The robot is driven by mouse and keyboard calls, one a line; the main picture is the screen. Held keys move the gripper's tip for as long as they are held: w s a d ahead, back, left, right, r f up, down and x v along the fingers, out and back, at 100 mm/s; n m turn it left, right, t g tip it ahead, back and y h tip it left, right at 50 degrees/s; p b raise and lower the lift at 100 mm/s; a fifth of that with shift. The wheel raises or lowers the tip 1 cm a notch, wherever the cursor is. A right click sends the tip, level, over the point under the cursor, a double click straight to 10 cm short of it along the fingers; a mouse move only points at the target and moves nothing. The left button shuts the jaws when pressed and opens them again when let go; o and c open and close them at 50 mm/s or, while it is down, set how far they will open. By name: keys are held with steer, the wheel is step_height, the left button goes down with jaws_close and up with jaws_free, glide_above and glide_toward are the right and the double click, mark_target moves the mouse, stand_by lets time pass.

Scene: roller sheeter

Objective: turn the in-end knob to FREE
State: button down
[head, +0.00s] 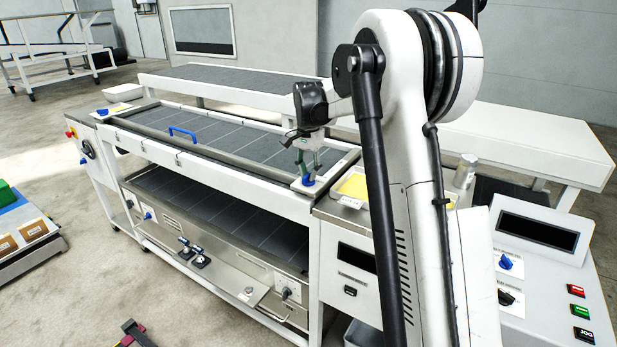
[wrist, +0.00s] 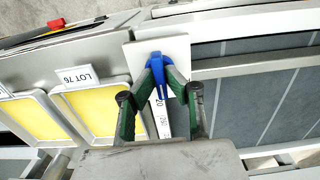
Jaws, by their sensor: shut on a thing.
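A blue knob (head: 308,182) sits on a small light plate at the near right end of the long grey-topped bed. My gripper (head: 307,174) reaches down onto it from above. In the wrist view the blue knob (wrist: 158,60) lies between the green-padded fingertips of my gripper (wrist: 158,73), which are shut on it. The knob's plate (wrist: 173,47) is white. A strip with printed figures shows between the fingers, partly covered. I cannot read a FREE mark or the knob's exact setting.
Yellow-filled trays (wrist: 98,108) with a LOT 76 tag (wrist: 88,76) lie close beside the knob. A blue handle (head: 183,132) stands on the bed. Another blue knob (head: 102,112) is at its far left end. A control console (head: 540,235) stands at right.

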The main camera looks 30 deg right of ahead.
mark_target(308, 174)
steer(key=n+b, duration=0.1)
steer(key=n, duration=0.3)
steer(key=shift+n, duration=0.3)
steer(key=n+b, duration=0.1)
steer(key=n, duration=0.3)
stand_by(0.3)
steer(key=c, duration=1.8)
jaws_free()
step_height(308, 174, up, 12)
steer(key=shift+r, duration=0.1)
